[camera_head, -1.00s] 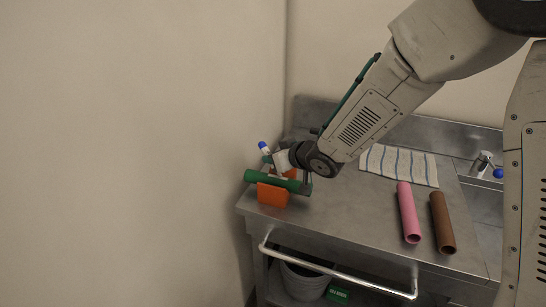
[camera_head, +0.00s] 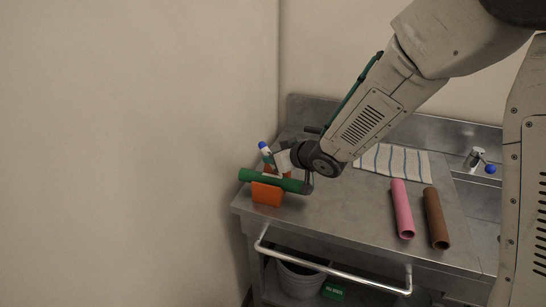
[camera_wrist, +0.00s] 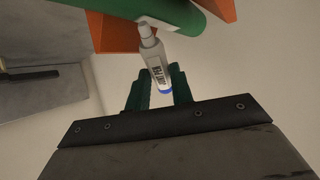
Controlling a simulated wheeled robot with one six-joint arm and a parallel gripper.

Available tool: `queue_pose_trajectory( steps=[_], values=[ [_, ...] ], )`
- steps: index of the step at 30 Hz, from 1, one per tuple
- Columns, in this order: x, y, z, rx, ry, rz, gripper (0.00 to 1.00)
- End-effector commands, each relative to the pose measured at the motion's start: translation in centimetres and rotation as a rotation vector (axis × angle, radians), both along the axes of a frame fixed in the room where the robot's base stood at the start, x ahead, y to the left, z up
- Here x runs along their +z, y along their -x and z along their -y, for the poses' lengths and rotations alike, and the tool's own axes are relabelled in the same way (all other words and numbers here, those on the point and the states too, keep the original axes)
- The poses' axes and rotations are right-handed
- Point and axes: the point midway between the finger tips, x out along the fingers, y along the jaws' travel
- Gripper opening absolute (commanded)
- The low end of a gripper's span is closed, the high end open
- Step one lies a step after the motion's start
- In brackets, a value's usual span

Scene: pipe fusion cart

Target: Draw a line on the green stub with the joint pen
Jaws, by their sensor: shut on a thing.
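The joint pen (camera_wrist: 155,62) is white with dark lettering and a blue end. My gripper (camera_wrist: 158,88) is shut on it with green fingers, and its nib end points at the green stub (camera_wrist: 185,12). The nib is at the stub's edge in the wrist view; I cannot tell if it touches. A short pale streak shows on the stub beside the nib. In the head view the green stub (camera_head: 258,179) lies level on an orange holder (camera_head: 267,194). The pen (camera_head: 266,151) leans above it, blue end up, and my gripper (camera_head: 281,162) partly hides the stub's far side.
A pink tube (camera_head: 402,209) and a brown tube (camera_head: 436,218) lie on the steel cart top (camera_head: 340,215) to the right. A striped cloth (camera_head: 395,162) lies behind them. A tap (camera_head: 475,158) stands at right, and a bin (camera_head: 300,280) sits below. A wall is close at left.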

Motion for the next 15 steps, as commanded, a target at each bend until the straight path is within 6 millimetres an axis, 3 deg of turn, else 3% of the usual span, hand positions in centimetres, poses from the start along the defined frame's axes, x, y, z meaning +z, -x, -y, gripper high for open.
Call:
queue_pose_trajectory(
  steps=[15],
  values=[
    [-0.02,0.35,0.98,0.0,0.001,-0.001,0.04]
  ],
)
